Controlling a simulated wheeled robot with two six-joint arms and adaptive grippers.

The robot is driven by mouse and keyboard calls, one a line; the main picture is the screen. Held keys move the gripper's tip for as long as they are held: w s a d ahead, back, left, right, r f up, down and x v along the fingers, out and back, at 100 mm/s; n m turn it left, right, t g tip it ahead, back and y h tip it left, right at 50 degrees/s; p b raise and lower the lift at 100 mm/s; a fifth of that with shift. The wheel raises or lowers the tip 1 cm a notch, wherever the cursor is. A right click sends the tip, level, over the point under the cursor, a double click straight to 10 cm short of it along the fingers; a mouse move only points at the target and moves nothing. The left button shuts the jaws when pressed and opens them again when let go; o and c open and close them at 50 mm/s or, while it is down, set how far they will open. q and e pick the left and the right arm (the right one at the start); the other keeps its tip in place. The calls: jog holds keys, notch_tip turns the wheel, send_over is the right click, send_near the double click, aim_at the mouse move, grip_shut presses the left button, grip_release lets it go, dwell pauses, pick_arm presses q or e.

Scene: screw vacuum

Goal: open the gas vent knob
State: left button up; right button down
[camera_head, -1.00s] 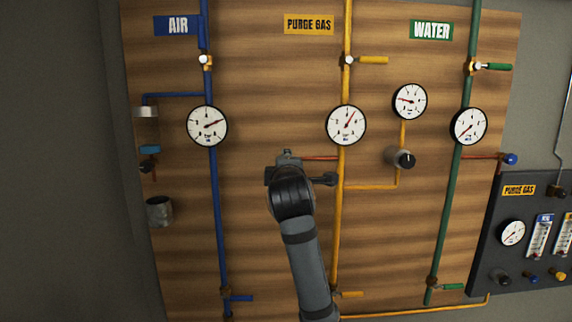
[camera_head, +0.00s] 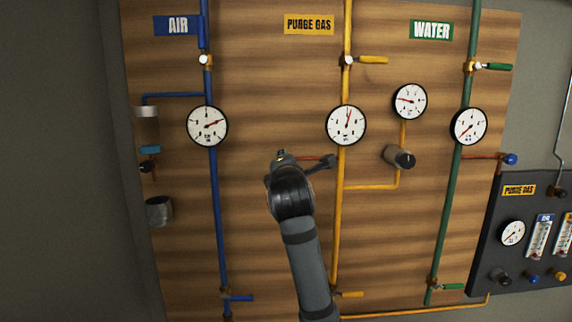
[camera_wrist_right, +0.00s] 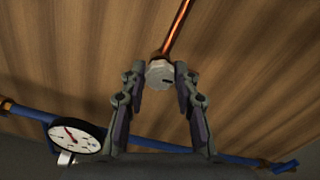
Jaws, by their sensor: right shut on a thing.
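The gas vent knob (camera_wrist_right: 159,73) is a pale grey faceted knob at the end of a copper pipe (camera_wrist_right: 177,27). In the right wrist view it sits between the fingertips of my right gripper (camera_wrist_right: 158,82), which is shut on it. In the head view my right gripper (camera_head: 290,165) is at the board, left of the yellow purge gas pipe, and my wrist largely hides the knob. The purge gas gauge (camera_head: 346,125) is just above right, with its needle pointing nearly straight up. My left gripper is not in view.
The blue air pipe (camera_head: 215,190) runs down on the left, with an air gauge (camera_head: 207,126). The yellow purge gas pipe (camera_head: 339,220) is close on the right.

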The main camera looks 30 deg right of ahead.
jog(key=shift+f, duration=0.1)
jog(key=c, duration=1)
grip_release()
jog(key=v, duration=0.7)
jog(key=shift+s+a, duration=0.25)
jog(key=shift+a, duration=0.05)
jog(key=shift+w+d, duration=0.1)
jog(key=shift+d, duration=0.05)
